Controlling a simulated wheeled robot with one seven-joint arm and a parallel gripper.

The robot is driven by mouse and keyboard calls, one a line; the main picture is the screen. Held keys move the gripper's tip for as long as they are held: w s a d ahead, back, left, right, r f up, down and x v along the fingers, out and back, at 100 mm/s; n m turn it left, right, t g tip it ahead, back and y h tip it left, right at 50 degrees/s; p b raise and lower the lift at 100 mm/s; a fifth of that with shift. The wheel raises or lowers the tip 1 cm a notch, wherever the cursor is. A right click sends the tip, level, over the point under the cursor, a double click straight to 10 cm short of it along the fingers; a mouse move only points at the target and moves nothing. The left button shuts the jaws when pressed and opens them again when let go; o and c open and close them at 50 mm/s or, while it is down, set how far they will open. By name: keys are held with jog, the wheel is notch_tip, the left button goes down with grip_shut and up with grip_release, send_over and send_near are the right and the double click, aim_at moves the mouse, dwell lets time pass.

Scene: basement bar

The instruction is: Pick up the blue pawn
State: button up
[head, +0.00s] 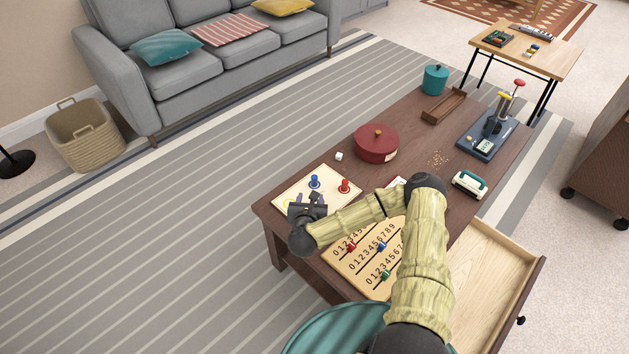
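A blue pawn (315,182) stands upright on a cream game board (333,205) at the near left end of the dark wooden coffee table. A red pawn (344,187) stands to its right on the same board. My gripper (309,197) is over the board, just on the near side of the blue pawn. Its two fingers look spread apart and point toward the pawn, with nothing seen between them. I cannot tell whether they touch it. Another blue piece (382,247) sits on the numbered wooden board (359,271), partly covered by my arm.
A red lidded pot (376,144) and a small white die (338,156) lie beyond the game board. The numbered board also holds a red piece (351,246) and a green piece (385,275). An open drawer (497,287) juts out at right.

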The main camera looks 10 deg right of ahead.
aim_at(314, 178)
jog(key=b+x, duration=0.2)
jog(key=x, duration=1)
jog(key=shift+a+f+b, duration=0.1)
jog(key=shift+a+b, duration=0.05)
jog(key=shift+b, duration=0.2)
jog(key=shift+w+d+f, duration=0.15)
jog(key=shift+w+d, duration=0.15)
jog(key=shift+w, duration=0.05)
jog(key=b+x, duration=0.1)
jog(key=x, duration=0.3)
jog(key=shift+w+b, duration=0.25)
jog(key=shift+b, duration=0.05)
grip_shut()
